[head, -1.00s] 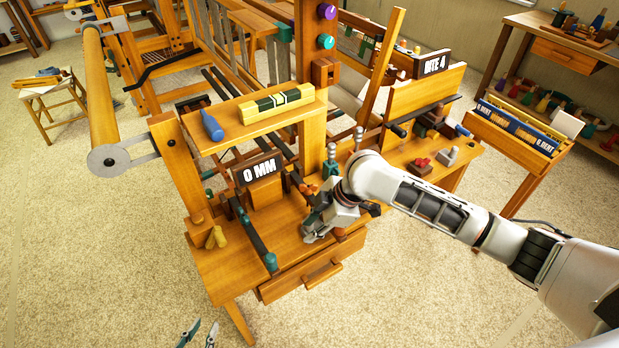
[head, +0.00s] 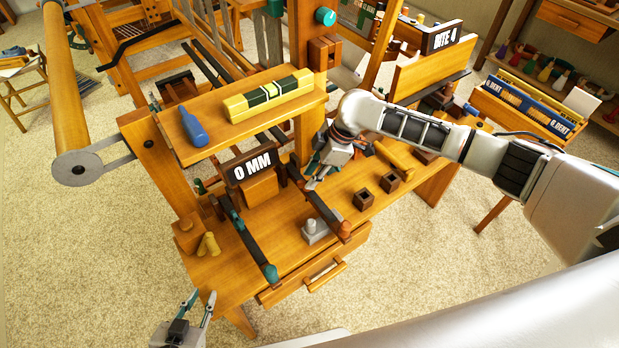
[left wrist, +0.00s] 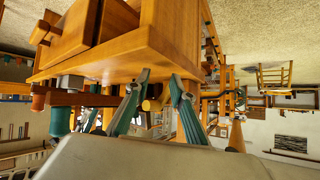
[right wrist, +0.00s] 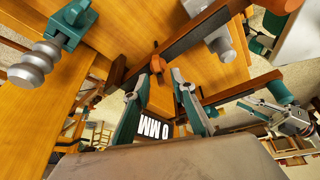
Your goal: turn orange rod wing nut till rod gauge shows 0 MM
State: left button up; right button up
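The rod gauge (head: 252,165) reads 0 MM; it shows upside down in the right wrist view (right wrist: 160,127). A dark rod with an orange tip (head: 344,230) lies on the bench right of the gauge. My right gripper (head: 311,184) is beside the rod's far end, just right of the gauge. Its fingers are apart in the right wrist view (right wrist: 160,75), with a small orange piece (right wrist: 155,64) between the tips; I cannot tell whether they touch it. The wing nut is not clear in the head view. My left gripper (head: 203,300) is open and empty at the bench's front left.
A teal-tipped rod (head: 270,272) lies left of the orange-tipped one. A grey metal piece (head: 315,230) and dark blocks (head: 363,200) stand on the bench. A shelf (head: 225,125) with a blue bottle (head: 193,127) overhangs the gauge. Floor in front is clear.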

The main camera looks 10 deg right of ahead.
pick_arm(q)
jog(key=shift+w+r, duration=0.1)
jog(key=shift+w, duration=0.15)
pick_arm(e)
jog(key=shift+w+a+f, duration=0.1)
jog(key=shift+a+f, duration=0.05)
jog(key=shift+f, duration=0.35)
pick_arm(q)
jog(key=shift+w+r, duration=0.4)
pick_arm(e)
jog(key=shift+a+f, duration=0.15)
jog(key=shift+f, duration=0.1)
grip_shut()
pick_arm(q)
jog(key=shift+s+f, duration=0.15)
pick_arm(e)
jog(key=shift+r, duration=0.1)
